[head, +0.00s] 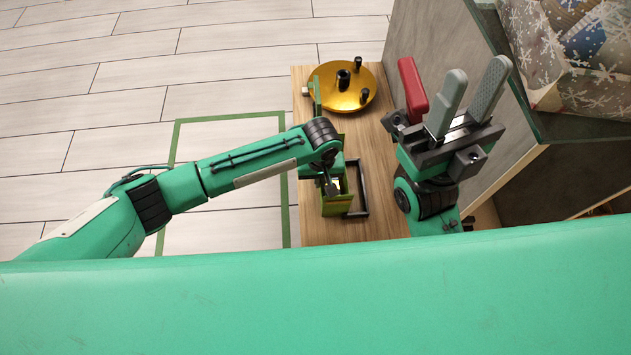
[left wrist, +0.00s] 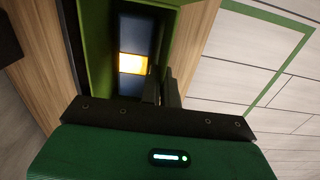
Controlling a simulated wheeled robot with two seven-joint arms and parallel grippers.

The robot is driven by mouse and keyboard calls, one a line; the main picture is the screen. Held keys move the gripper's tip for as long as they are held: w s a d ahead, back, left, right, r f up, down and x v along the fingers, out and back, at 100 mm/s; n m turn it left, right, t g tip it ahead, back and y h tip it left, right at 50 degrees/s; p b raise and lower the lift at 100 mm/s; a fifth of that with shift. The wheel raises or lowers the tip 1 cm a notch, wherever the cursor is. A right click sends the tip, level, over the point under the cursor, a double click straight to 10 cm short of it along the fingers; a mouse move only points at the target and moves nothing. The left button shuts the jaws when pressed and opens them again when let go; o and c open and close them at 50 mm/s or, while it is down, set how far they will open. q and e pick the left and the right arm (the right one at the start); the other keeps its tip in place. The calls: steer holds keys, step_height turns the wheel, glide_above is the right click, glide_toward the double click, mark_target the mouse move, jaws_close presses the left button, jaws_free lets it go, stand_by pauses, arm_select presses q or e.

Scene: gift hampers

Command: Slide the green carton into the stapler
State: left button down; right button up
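The green carton (head: 336,206) stands on the wooden table in the head view, partly under my left wrist. The left wrist view shows its green wall (left wrist: 183,45) and a dark blue inside with a bright yellow band. My left gripper (left wrist: 162,75) has its two dark fingers close together on either side of this wall, shut on it. A black rectangular frame (head: 363,190) lies right beside the carton; I cannot tell if it belongs to the stapler. A red handle-like piece (head: 412,90) shows beside my right gripper (head: 478,77), which is open and empty.
A round gold tray (head: 341,97) with several black posts is at the table's far end. A grey-sided cabinet (head: 437,38) with snowflake-patterned wrapping (head: 592,90) stands at the right. Green tape (head: 176,150) outlines clear floor at the left.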

mark_target(337, 179)
arm_select(q)
steer(key=shift+d+p, duration=0.45)
steer(key=shift+d, duration=0.65)
steer(key=shift+d, duration=0.2)
steer(key=shift+d, duration=0.9)
steer(key=c, duration=1.6)
jaws_free()
